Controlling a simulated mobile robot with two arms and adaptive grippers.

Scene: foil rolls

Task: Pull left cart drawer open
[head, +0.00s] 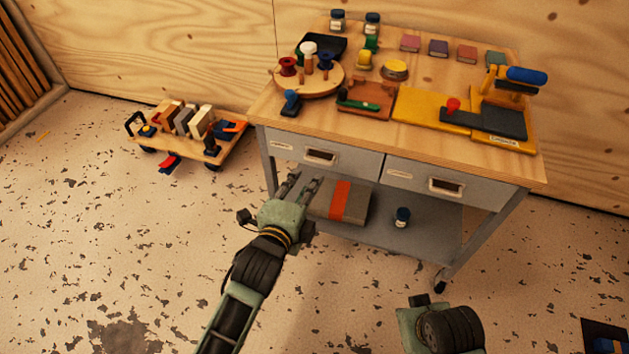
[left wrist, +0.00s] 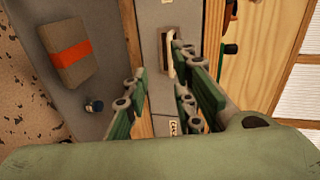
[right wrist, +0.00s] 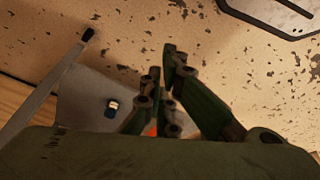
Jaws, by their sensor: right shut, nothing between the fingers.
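The cart (head: 490,225) has a wooden top and two grey drawers side by side. The left drawer (head: 352,161) looks closed, its front level with the right drawer (head: 408,175). Its recessed handle (head: 320,157) also shows in the left wrist view (left wrist: 165,52). My left gripper (head: 303,184) is open and empty, just in front of and below the left drawer, fingers pointing toward it. Its fingers (left wrist: 160,65) spread either side of the handle in the left wrist view, apparently apart from it. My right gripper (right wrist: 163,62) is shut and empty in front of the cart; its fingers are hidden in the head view.
The lower shelf holds a grey box with an orange band (head: 340,201) and a small jar (head: 402,217). Tools, spools and a tape sealer crowd the cart top. A low wheeled board (head: 187,135) stands at left. Floor in front is clear.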

